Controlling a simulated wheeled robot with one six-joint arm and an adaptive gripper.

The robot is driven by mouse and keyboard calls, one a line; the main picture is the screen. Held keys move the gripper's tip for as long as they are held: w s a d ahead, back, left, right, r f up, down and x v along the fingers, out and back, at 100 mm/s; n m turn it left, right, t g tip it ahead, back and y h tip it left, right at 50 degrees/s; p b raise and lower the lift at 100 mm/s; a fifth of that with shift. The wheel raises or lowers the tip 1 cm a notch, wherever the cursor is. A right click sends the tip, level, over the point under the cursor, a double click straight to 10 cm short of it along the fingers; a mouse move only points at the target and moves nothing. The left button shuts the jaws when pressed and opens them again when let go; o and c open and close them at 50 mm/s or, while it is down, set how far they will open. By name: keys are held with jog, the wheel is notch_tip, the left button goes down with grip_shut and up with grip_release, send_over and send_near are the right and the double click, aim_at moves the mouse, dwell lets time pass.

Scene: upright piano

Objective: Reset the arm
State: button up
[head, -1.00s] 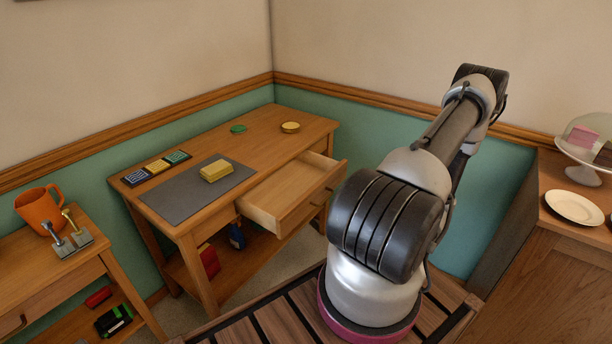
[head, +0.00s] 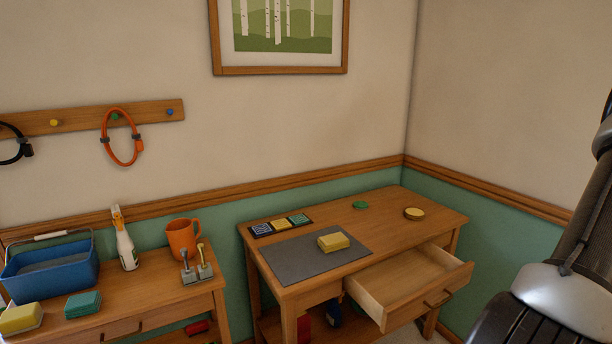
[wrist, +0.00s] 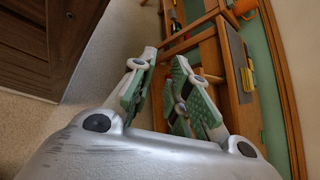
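In the wrist view, my gripper (wrist: 165,85) has its two green-padded fingers apart with an empty gap between them, so it is open. It hangs in free air, with the floor and the wooden tables beyond it. In the head view, only part of my arm shows at the right edge, raised and slanting; the gripper itself is out of that picture.
A wooden desk (head: 341,212) with a pulled-out drawer (head: 409,281) stands in the corner. A yellow block (head: 333,242) lies on its grey mat (head: 298,262). A side table at left holds an orange mug (head: 182,240), a blue caddy (head: 50,272) and a spray bottle (head: 125,247).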

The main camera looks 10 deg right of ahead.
notch_tip(320, 180, up, 19)
jog(key=a+n+g+h, duration=0.2)
jog(key=n+g+h, duration=0.3)
jog(key=n+h, duration=0.35)
jog(key=w+a+r+n+t+h, duration=0.1)
jog(key=a+r+n+t+h, duration=0.1)
jog(key=a+r+n+t, duration=0.3)
jog(key=a+r+n, duration=0.1)
jog(key=a+r, duration=0.3)
jog(key=r, duration=0.2)
jog(key=shift+r+n, duration=0.35)
jog(key=shift+r, duration=0.05)
